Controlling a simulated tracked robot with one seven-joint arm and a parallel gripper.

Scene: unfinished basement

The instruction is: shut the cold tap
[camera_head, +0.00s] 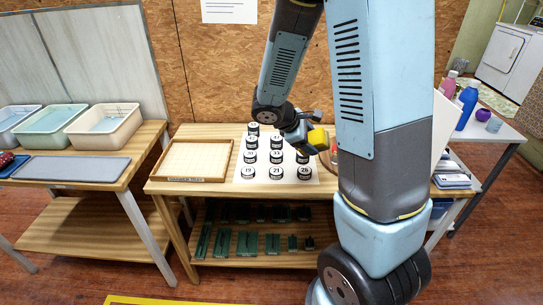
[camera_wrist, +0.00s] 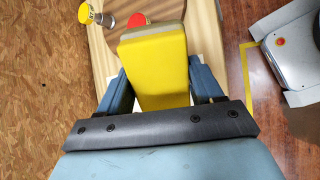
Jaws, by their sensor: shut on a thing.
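My gripper (camera_wrist: 158,88) is shut on a yellow block (camera_wrist: 155,65), with one blue finger on each side of it. In the head view my gripper reaches over the right end of the wooden bench, and the block (camera_head: 318,139) shows at its end. Beyond the block in the wrist view are a red knob (camera_wrist: 137,20) and, to its left, a yellow knob (camera_wrist: 84,13) on a metal fitting. They stand by a round brown wooden piece. I see no tap that I can clearly name as cold; the block and my arm hide part of that area.
Green pieces (camera_head: 247,243) lie on the shelf below. At left, a table holds pale tubs (camera_head: 104,123) and a grey mat (camera_head: 72,169). A blue bottle (camera_head: 467,104) stands at right.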

